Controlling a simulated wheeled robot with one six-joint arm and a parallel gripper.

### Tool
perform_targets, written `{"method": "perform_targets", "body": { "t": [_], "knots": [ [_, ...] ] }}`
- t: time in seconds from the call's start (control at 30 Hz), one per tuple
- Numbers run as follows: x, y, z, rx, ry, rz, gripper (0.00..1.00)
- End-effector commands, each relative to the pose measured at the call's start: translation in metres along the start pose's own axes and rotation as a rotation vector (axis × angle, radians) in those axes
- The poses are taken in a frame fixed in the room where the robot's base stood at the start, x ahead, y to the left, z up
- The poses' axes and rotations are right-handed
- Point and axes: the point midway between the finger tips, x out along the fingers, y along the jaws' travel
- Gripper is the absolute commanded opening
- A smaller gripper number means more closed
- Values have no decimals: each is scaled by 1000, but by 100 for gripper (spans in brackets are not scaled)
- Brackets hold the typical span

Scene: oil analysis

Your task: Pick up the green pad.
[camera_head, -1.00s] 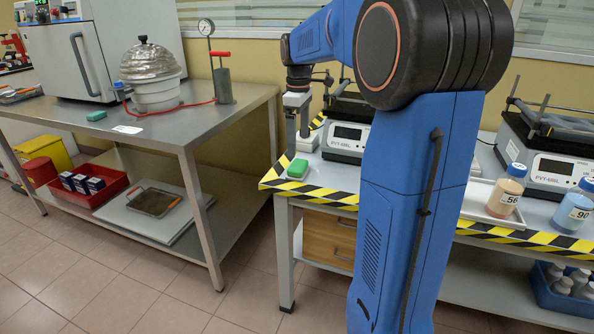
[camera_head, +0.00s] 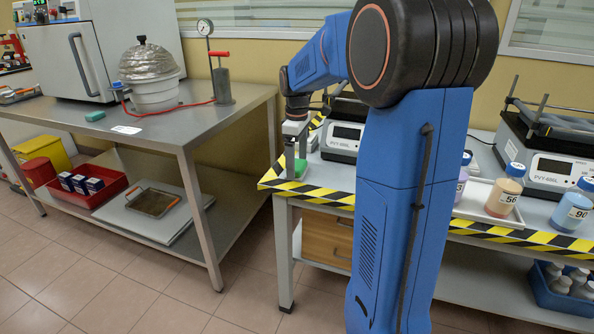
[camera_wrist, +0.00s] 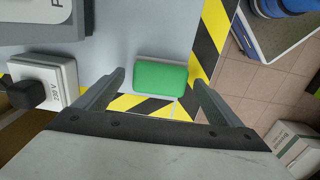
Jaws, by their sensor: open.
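A green pad (camera_wrist: 160,77) lies on the grey table top near a corner edged with yellow and black tape, seen in the wrist view. In the head view the pad (camera_head: 299,168) shows under my gripper, partly hidden by its fingers. My gripper (camera_wrist: 157,80) is open, with one finger to the left and one to the right of the pad. The pad lies between and a little ahead of the fingertips in the wrist view. I cannot tell whether the fingers touch the table. A second green pad (camera_head: 95,116) lies on the left metal table.
Bottles on a tray (camera_head: 467,206) stand to the right. The left table (camera_head: 170,130) holds a pot and a pressure gauge.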

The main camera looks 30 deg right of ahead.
Motion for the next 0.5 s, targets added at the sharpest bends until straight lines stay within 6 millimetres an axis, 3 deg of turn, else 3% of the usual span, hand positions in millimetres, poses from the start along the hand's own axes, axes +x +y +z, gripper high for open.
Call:
{"method": "perform_targets", "body": {
  "t": [0.07, 0.23, 0.5],
  "knots": [
    [0, 0, 0, 0, 0, 0, 84],
    [0, 0, 0, 0, 0, 0, 45],
    [-1, 0, 0, 0, 1, 1, 45]
  ]
}}
